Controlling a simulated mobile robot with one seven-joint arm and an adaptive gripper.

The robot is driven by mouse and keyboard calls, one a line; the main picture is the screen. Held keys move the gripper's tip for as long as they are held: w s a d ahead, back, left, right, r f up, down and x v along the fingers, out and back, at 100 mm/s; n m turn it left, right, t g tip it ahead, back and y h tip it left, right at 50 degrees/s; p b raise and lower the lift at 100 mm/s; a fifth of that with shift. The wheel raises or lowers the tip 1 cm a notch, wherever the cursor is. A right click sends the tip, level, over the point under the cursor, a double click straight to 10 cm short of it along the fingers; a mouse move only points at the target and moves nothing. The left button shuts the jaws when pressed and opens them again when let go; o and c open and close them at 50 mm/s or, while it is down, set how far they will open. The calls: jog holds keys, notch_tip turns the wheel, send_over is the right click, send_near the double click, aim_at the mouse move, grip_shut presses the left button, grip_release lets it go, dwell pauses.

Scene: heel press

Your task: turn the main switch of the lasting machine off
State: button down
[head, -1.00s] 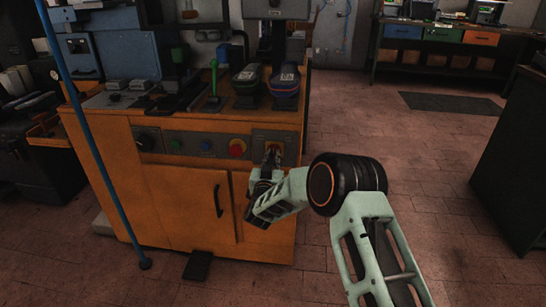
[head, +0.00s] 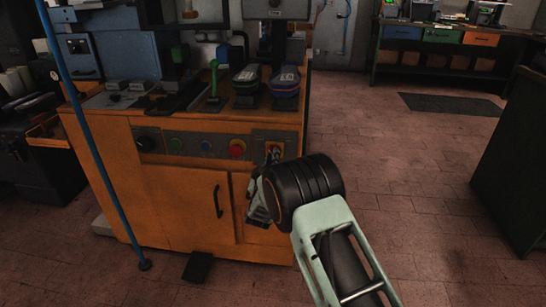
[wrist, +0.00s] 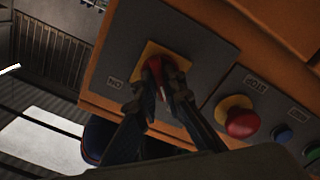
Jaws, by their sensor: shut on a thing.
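The main switch is a red handle (wrist: 153,69) on a yellow plate (wrist: 151,50), set in a grey panel at the right end of the orange lasting machine (head: 180,205). In the wrist view my gripper (wrist: 160,82) is shut on the red handle, one finger on each side. The fingers hide part of the handle, so its exact angle is hard to read. In the head view my gripper (head: 273,157) reaches the switch panel (head: 282,137), and my wrist covers part of the front below.
A red mushroom button (wrist: 240,121) on yellow, labelled STOP, sits close beside the switch. A blue button (head: 206,145), a green button (head: 176,144) and a black knob (head: 147,141) lie farther left. A blue pole (head: 97,150) stands at left.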

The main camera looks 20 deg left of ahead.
jog(key=shift+d+f, duration=0.1)
dwell(0.5)
jog(key=c, duration=2)
grip_release()
jog(key=v, duration=1.2)
